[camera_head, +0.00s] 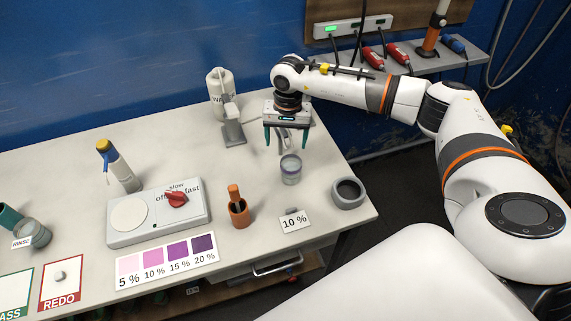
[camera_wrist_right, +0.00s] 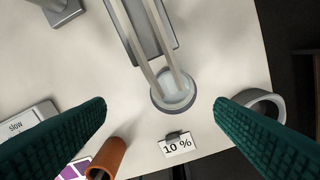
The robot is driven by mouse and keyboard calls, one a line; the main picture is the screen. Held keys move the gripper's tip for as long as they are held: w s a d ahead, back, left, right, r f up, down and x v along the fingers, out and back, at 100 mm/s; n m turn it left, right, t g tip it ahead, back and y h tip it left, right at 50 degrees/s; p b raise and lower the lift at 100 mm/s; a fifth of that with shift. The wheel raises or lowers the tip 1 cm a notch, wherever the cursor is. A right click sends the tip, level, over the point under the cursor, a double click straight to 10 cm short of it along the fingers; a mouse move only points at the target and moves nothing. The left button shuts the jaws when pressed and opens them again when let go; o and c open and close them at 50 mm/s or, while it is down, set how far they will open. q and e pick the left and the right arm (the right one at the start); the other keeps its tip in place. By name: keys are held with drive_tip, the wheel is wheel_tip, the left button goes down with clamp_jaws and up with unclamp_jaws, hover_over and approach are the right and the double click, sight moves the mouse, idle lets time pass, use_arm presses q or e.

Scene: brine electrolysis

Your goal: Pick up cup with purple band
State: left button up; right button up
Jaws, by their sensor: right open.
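The cup with the purple band (camera_head: 291,172) stands upright on the table, clear with a faint purplish band low on its side. In the right wrist view the cup (camera_wrist_right: 173,93) shows from above, between the fingers and slightly beyond their tips. My right gripper (camera_head: 286,146) is open and empty, pointing down above the table, just behind the cup in the head view. Its teal fingers (camera_wrist_right: 160,104) are spread wide and apart from the cup. Two pale grey bars cross over part of the cup in the wrist view. My left gripper is not in view.
A "10 %" card (camera_head: 294,221) stands in front of the cup. A grey ring-shaped holder (camera_head: 348,193) is to its right, an orange holder (camera_head: 239,214) to its left. A grey stand (camera_head: 233,130) and white bottle (camera_head: 220,92) are behind left. A stirrer plate (camera_head: 158,217) lies further left.

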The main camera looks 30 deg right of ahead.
drive_tip(key=shift+d, duration=0.55)
drive_tip(key=b, duration=0.3)
hover_over(291, 167)
drive_tip(key=s+a, duration=0.1)
drive_tip(key=f, duration=0.6)
drive_tip(key=shift+s+a+f, duration=0.1)
drive_tip(key=shift+s+a, duration=0.05)
drive_tip(key=shift+a, duration=0.05)
drive_tip(key=shift+f, duration=0.4)
drive_tip(key=f+b, duration=0.1)
drive_tip(key=f, duration=0.1)
drive_tip(key=s+f, duration=0.1)
drive_tip(key=shift+f+b, duration=0.35)
drive_tip(key=shift+b, duration=0.05)
drive_tip(key=shift+w+f, duration=0.1)
drive_tip(key=shift+f, duration=0.35)
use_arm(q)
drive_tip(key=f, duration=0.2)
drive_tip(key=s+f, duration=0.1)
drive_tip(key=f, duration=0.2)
use_arm(e)
drive_tip(key=shift+r, duration=0.15)
drive_tip(key=c, duration=1.2)
